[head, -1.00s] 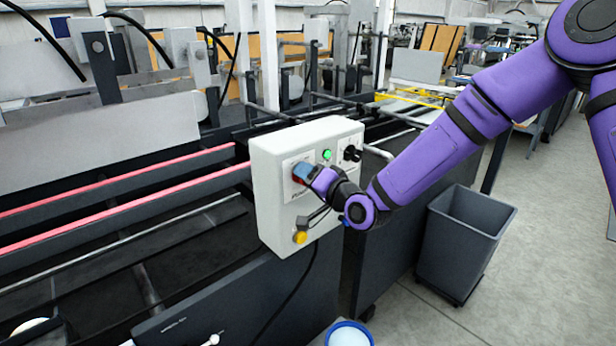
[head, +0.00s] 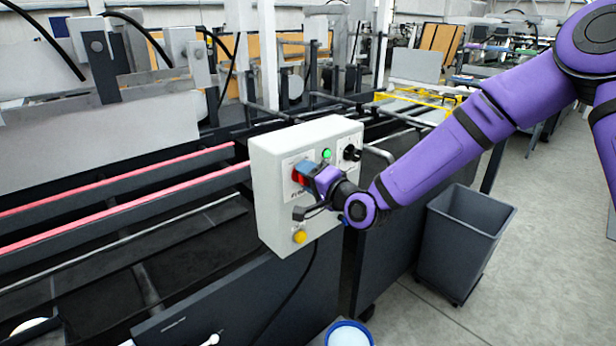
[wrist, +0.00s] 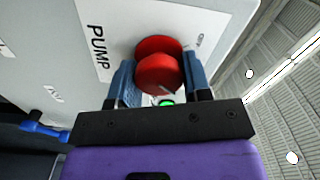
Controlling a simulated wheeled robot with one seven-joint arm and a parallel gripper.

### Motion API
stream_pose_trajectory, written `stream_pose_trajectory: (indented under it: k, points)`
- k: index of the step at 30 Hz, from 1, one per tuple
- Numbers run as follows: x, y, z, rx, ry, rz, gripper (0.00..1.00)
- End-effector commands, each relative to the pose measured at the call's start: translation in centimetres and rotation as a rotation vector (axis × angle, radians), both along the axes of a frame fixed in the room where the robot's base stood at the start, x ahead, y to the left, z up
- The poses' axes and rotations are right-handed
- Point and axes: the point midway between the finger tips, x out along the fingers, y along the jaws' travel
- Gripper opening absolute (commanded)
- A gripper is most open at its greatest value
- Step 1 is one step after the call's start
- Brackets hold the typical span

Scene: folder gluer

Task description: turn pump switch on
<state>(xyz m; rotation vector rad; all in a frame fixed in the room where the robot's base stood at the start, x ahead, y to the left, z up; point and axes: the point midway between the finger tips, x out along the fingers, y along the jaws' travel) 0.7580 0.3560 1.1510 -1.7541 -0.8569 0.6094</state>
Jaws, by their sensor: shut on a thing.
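The pump switch is a red rotary knob (wrist: 158,72) on a white plate marked PUMP in the wrist view. It also shows as a small red patch (head: 297,177) on the control box (head: 275,215) in the head view. My gripper (wrist: 160,80) has one blue finger on each side of the knob and is shut on it. In the head view my gripper (head: 303,172) is at the box's front face and covers part of the switch. The knob's pointer position is hard to read.
The box also carries a green lit lamp (head: 327,155), a black selector (head: 352,153) and a yellow button (head: 300,236). A grey bin (head: 462,235) stands on the floor to the right. Machine rails (head: 120,205) lie to the left.

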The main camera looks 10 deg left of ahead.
Motion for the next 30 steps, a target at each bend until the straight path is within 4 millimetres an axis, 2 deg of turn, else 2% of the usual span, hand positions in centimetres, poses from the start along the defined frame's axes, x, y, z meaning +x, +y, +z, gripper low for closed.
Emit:
stream_pose_trajectory:
  k: [2,3,6,17,20,30]
  points:
    - [0.0,-0.1,-0.1,-0.001,0.002,-0.002,0.21]
    - [0.0,-0.1,-0.1,-0.001,0.002,-0.002,0.49]
    - [0.0,-0.1,-0.1,-0.001,0.002,-0.002,0.69]
    - [-0.3,-0.4,0.0,-0.002,0.000,-0.001,0.69]
    - [-1.0,-1.3,0.0,-0.003,0.001,-0.001,0.69]
    - [-4.8,-6.3,0.0,-0.003,0.001,-0.002,0.69]
